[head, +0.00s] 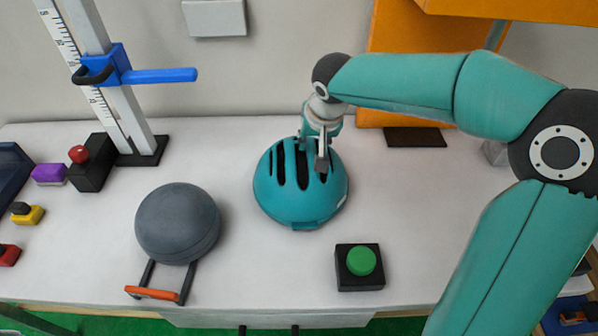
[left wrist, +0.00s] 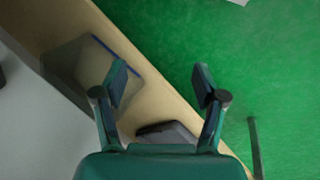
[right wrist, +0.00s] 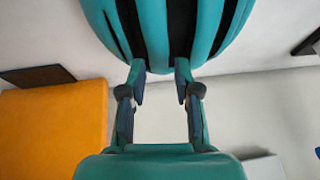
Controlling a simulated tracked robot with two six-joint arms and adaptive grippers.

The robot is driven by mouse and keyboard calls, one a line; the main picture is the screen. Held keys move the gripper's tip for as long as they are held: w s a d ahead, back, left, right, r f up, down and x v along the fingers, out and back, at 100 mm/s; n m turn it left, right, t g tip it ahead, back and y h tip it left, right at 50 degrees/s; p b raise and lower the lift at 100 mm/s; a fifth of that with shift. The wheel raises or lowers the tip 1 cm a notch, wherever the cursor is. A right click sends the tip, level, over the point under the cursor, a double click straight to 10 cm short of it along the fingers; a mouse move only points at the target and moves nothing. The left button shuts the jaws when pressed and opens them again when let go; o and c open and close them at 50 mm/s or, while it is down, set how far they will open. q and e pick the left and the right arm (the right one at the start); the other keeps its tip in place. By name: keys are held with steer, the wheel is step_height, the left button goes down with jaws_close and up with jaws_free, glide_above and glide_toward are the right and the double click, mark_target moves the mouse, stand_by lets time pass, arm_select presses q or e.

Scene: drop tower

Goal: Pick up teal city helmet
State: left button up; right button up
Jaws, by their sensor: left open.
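The teal city helmet (head: 300,190) sits on the white table, its dark vent slots facing up. My right gripper (head: 322,165) reaches down onto its top, toward the far side. In the right wrist view the helmet (right wrist: 165,30) fills the top, and the fingers of the right gripper (right wrist: 160,80) are drawn in on either side of a rib between two slots. The fingertip contact is partly hidden. My left gripper (left wrist: 160,80) is open and empty, seen in the left wrist view over the table's edge and the green floor.
A grey helmet-like dome (head: 177,222) with an orange handle (head: 152,293) stands left of the helmet. A green button (head: 361,261) on a black box is in front right. A ruled tower (head: 110,80) with a blue lever (head: 160,75) stands behind left. An orange panel (head: 420,40) is behind right.

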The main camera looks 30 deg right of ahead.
mark_target(312, 149)
steer(key=x, duration=0.4)
steer(key=shift+s, duration=0.1)
jaws_close()
